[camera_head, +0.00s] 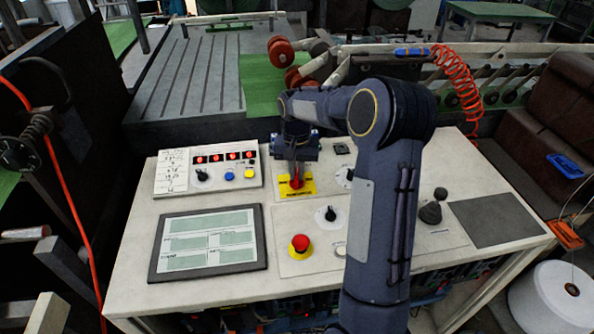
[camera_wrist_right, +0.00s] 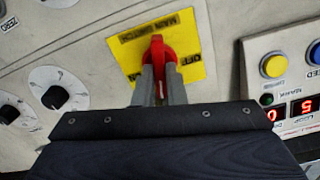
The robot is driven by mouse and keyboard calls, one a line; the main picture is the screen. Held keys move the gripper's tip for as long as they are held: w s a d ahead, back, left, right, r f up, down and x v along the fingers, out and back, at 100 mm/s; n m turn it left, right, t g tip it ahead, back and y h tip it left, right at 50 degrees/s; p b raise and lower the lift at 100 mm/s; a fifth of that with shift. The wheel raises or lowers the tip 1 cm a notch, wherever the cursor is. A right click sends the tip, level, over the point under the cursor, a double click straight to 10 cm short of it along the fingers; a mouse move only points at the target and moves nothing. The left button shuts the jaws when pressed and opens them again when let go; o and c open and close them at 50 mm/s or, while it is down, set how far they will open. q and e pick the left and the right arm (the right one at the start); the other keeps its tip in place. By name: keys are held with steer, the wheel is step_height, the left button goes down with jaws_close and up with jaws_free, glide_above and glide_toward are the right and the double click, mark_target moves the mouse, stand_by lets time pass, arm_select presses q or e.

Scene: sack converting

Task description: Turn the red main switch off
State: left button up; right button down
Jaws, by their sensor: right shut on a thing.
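The red main switch (camera_head: 296,181) sits on a yellow plate (camera_head: 309,187) near the middle of the console. In the right wrist view the red switch handle (camera_wrist_right: 157,52) stands on the yellow plate (camera_wrist_right: 196,44), where "MAIN SWITCH" and "OFF" can be read. My right gripper (camera_head: 296,172) reaches down to the switch from above, and its two fingers (camera_wrist_right: 159,85) are shut on the red handle, one on each side. Part of the handle and plate is hidden by the gripper. My left gripper is not in view.
A display panel (camera_head: 208,243) lies at the front left, with a red emergency button (camera_head: 300,243) beside it. Black knobs (camera_head: 330,214) are close by. A box with red digits and buttons (camera_head: 222,174) stands left of the switch. A joystick (camera_head: 432,208) is at the right.

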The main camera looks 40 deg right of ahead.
mark_target(296, 175)
steer(key=n, duration=0.6)
steer(key=shift+w, duration=0.1)
steer(key=n, duration=0.5)
steer(key=shift+a+n, duration=0.15)
steer(key=shift+n, duration=0.15)
stand_by(0.3)
steer(key=c, duration=1.5)
jaws_free()
step_height(296, 175, up, 8)
steer(key=shift+f, duration=0.2)
steer(key=shift+r, duration=0.15)
